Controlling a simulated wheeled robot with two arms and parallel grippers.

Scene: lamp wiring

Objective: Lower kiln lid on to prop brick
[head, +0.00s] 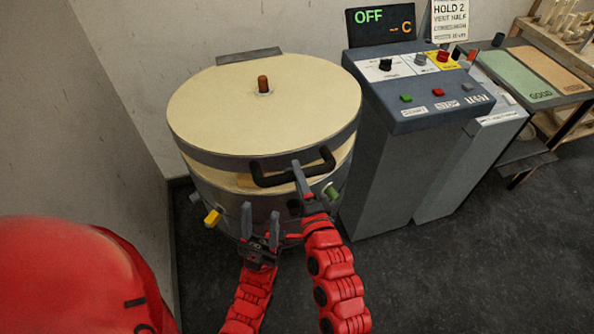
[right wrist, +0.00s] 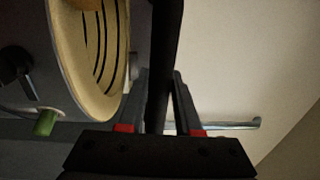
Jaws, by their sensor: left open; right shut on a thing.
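The kiln (head: 225,196) stands in the middle of the head view, its round cream lid (head: 225,100) above the body and slightly raised at the front and right, where a gap shows the pale rim. The dark lid handle (head: 276,179) is at the front. My right gripper (head: 300,178) is shut on the handle's right part; in the right wrist view the handle bar (right wrist: 164,45) runs between the fingers. My left gripper (head: 260,223) is open and empty, low in front of the kiln. I cannot make out the prop brick for certain.
A brown plug (head: 263,84) stands on the lid. A yellow part (head: 212,218) and a green plug (head: 332,192) stick out of the kiln's side. A control console (head: 415,90) reading OFF stands close on the right. Walls are behind and left.

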